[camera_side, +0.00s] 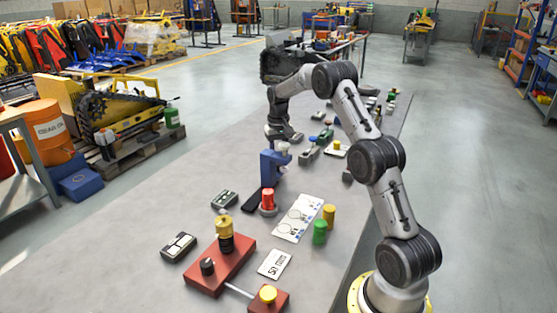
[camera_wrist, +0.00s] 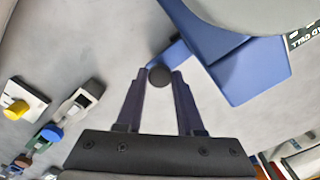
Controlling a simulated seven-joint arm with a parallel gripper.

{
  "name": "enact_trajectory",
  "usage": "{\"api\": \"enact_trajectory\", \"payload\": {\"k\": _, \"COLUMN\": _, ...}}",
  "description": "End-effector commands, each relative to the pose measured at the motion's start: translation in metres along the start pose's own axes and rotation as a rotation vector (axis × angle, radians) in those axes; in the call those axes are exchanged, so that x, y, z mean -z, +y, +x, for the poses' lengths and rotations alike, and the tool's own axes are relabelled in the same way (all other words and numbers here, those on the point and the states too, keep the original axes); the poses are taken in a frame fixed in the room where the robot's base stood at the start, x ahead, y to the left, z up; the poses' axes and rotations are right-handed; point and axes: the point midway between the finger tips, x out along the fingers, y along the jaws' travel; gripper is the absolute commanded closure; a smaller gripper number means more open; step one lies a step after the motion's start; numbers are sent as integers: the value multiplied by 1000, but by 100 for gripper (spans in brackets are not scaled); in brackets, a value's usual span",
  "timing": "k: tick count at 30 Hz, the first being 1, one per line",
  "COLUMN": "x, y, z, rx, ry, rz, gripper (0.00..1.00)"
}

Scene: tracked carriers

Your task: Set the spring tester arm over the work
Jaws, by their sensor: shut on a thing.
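The blue spring tester (camera_side: 270,168) stands upright on the grey bench in the side view. In the wrist view its blue body (camera_wrist: 245,70) fills the upper right, and a short blue arm (camera_wrist: 176,52) reaches from it to a dark round knob (camera_wrist: 159,76). My gripper (camera_wrist: 159,82) is shut on this knob, one finger on each side. In the side view my gripper (camera_side: 281,145) is at the top of the tester, small and partly merged with it. A red cylinder (camera_side: 267,197) stands in front of the tester; I cannot tell whether it is the work.
A red base (camera_side: 222,268) with a yellow-and-black post is in front. Small fixtures (camera_side: 310,155) stand behind. The bench's left part is bare.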

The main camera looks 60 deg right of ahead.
Motion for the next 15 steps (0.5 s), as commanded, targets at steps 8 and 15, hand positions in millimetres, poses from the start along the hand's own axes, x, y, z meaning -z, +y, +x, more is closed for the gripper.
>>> {"api": "enact_trajectory", "payload": {"k": 8, "x": 1, "y": 0, "z": -1, "rx": 0, "ry": 3, "rz": 0, "gripper": 100}}
{"api": "enact_trajectory", "payload": {"k": 15, "x": -9, "y": -11, "z": -2, "rx": 0, "ry": 4, "rz": -3, "gripper": 100}}
